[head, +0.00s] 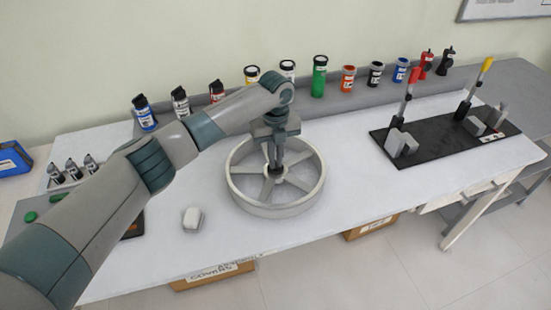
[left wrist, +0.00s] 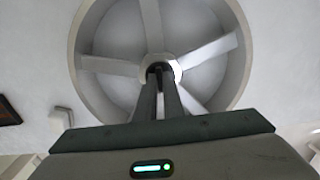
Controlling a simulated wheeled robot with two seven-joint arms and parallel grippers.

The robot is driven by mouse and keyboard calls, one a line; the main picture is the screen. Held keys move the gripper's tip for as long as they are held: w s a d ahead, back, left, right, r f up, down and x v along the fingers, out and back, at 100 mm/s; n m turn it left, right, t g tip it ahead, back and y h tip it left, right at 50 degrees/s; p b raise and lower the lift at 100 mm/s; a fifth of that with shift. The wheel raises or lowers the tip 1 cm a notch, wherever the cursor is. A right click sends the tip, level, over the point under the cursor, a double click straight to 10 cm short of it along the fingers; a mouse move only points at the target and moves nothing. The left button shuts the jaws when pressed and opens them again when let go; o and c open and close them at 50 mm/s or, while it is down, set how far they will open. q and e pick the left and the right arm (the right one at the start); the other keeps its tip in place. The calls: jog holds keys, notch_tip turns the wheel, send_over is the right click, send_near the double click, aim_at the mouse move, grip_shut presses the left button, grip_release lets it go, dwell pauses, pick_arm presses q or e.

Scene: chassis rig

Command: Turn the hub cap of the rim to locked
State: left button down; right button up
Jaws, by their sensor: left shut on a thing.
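The rim (head: 247,203) is a light grey wheel with several spokes, lying flat on the white table. It also shows in the left wrist view (left wrist: 92,98). The hub cap (left wrist: 174,67) is at its centre, a small pale ring with a dark middle, mostly hidden behind the fingers. My left gripper (head: 275,168) points straight down over the hub, with its fingers shut on the hub cap. In the left wrist view the fingertips (left wrist: 158,72) meet at the hub centre. Any locked mark is not readable. My right gripper is not in view.
A white block (head: 192,219) lies left of the rim. A black board (head: 440,138) with lever clamps is at the right. Cans and bottles (head: 319,77) line the back shelf. Small bottles (head: 73,172) stand at the left. Table right of the rim is clear.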

pick_arm(q)
jog(key=shift+r, duration=0.1)
jog(key=c, duration=1.9)
grip_release()
jog(key=shift+o, duration=0.2)
notch_tip(320, 180, up, 17)
jog(key=b, duration=0.4)
jog(key=shift+r+b, duration=0.2)
jog(key=shift+b, duration=0.15)
jog(key=shift+s+f, duration=0.1)
